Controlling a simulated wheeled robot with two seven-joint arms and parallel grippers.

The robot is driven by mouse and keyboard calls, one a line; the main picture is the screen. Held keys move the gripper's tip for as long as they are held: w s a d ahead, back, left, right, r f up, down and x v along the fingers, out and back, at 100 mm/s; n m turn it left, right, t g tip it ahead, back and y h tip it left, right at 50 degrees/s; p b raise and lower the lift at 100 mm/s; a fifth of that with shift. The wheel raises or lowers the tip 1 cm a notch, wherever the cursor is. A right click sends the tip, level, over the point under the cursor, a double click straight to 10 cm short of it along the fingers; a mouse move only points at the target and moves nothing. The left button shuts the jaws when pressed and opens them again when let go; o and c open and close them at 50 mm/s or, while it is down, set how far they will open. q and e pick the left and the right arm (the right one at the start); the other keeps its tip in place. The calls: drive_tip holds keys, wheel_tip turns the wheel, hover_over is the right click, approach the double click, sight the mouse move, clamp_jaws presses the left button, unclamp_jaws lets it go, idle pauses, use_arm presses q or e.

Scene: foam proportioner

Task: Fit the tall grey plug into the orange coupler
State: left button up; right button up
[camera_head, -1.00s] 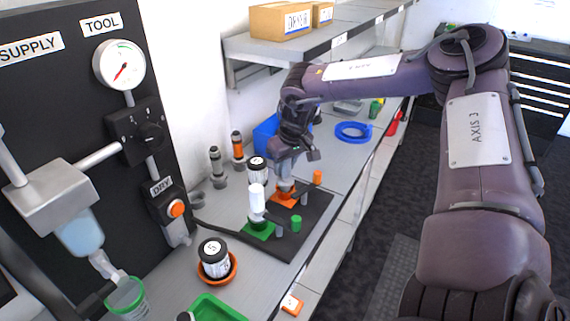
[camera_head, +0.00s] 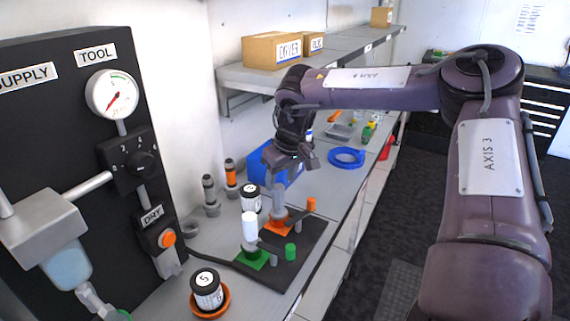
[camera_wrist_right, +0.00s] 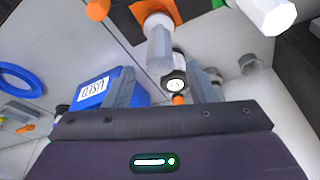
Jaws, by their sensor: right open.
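The tall grey plug (camera_head: 279,199) stands upright at the orange coupler (camera_head: 277,222) on the black mat; how deep it sits I cannot tell. In the right wrist view the plug (camera_wrist_right: 160,50) points toward the camera, its lower end at a pale collar (camera_wrist_right: 157,21) by the orange base. My right gripper (camera_head: 290,164) is above the plug, apart from it. Its two fingers (camera_wrist_right: 163,92) are spread with nothing held between them. My left gripper is not in view.
A green coupler (camera_head: 250,260) holds a white-topped piece (camera_head: 249,226) beside the orange one. A black-lidded jar (camera_head: 251,192) stands close behind. A blue bin (camera_head: 268,165), a blue ring (camera_head: 346,157) and two fittings (camera_head: 211,196) by the wall are nearby.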

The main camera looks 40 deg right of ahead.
drive_tip(key=v, duration=0.6)
drive_tip(key=shift+r+b, duration=0.2)
drive_tip(key=shift+b, duration=0.1)
drive_tip(key=shift+s+f, duration=0.1)
